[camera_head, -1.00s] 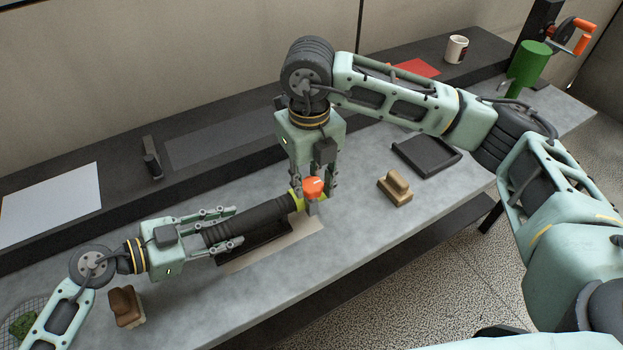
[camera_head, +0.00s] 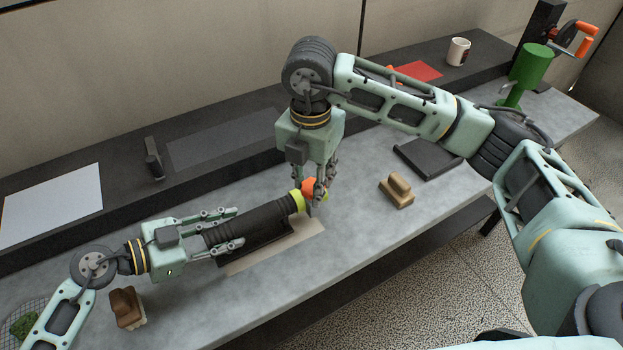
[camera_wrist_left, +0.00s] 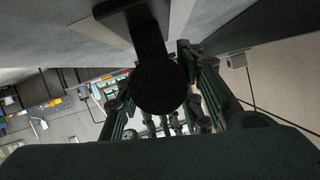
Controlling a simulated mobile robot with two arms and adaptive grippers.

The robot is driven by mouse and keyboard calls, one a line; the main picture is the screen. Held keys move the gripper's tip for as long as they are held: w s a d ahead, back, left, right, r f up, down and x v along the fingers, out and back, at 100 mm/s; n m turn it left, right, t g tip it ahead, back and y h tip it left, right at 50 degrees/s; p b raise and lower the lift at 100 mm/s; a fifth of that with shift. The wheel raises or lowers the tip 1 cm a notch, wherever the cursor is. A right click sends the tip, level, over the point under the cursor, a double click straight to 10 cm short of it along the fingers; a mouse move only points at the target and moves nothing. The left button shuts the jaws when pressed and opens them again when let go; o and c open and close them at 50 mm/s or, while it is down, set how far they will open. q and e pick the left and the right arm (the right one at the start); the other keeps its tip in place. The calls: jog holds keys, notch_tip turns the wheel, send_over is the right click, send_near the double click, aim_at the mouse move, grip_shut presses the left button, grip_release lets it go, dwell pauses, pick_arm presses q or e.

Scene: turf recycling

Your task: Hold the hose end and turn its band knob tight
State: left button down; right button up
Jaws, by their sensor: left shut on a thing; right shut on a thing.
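The black ribbed hose end (camera_head: 257,224) lies along the grey bench, with a yellow-green band (camera_head: 298,201) around its right end. My left gripper (camera_head: 238,227) is shut on the hose, one finger on each side of it. In the left wrist view the dark round end of the hose (camera_wrist_left: 159,88) sits between the fingers. The orange band knob (camera_head: 309,187) sits on top of the band. My right gripper (camera_head: 320,190) points down from above and is shut on the knob, partly hiding it.
A dark cradle and beige mat (camera_head: 275,250) lie under the hose. A tan brush (camera_head: 397,191) and black tray (camera_head: 428,158) are to the right. A brown brush (camera_head: 127,307) is near my left arm.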

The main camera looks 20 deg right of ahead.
pick_arm(q)
jog(key=shift+s+d+f, duration=0.15)
jog(key=shift+s+f, duration=0.05)
jog(key=shift+s, duration=0.05)
pick_arm(e)
jog(key=m, duration=0.4)
jog(key=shift+w+a, duration=0.1)
jog(key=shift+w, duration=0.1)
jog(key=shift+w+m, duration=0.1)
jog(key=shift+m, duration=1.7)
jog(key=shift+d, duration=0.2)
jog(key=o, duration=0.8)
jog(key=shift+o, duration=1.4)
pick_arm(q)
jog(key=shift+w, duration=0.1)
